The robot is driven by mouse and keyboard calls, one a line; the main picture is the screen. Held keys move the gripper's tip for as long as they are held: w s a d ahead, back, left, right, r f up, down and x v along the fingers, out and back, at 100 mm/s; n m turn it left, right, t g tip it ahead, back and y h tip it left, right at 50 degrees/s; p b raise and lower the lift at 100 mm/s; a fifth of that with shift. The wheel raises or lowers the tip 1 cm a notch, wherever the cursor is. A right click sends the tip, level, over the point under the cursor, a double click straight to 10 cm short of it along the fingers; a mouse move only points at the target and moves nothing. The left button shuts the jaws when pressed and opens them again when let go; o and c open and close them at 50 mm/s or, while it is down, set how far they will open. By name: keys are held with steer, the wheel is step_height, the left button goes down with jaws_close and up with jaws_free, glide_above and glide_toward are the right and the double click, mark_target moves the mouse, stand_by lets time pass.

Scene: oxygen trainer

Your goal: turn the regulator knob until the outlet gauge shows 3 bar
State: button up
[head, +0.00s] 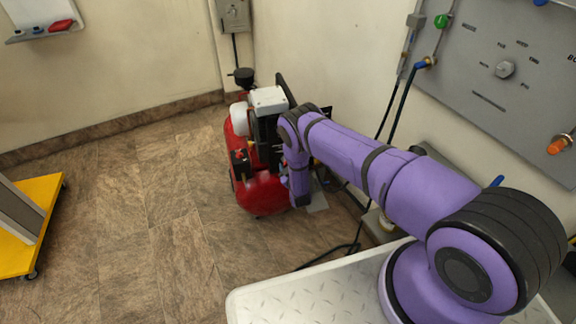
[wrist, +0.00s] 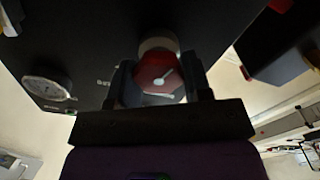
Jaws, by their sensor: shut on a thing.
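The regulator knob (wrist: 152,72) is red with a pale mark on its face, and it shows in the wrist view on the dark panel (wrist: 95,30). My gripper (wrist: 158,82) is shut on the knob, one finger on each side of it. A round white-faced gauge (wrist: 47,90) sits on the panel to the left of the knob. It is seen at a slant and its needle and numbers are too small to read. In the head view my arm hides the knob, the gauge and the jaws.
A red compressor (head: 266,193) stands on the tiled floor beside my arm. A grey wall panel (head: 500,70) with valves and hoses is on the right. A yellow cart (head: 40,188) is at the left edge. The floor between cart and compressor is clear.

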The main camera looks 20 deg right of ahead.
steer(key=n, duration=0.5)
steer(key=shift+f, duration=0.1)
steer(key=shift+n, duration=0.3)
stand_by(0.4)
steer(key=o, duration=0.9)
steer(key=s, duration=1.1)
steer(key=shift+a, duration=0.1)
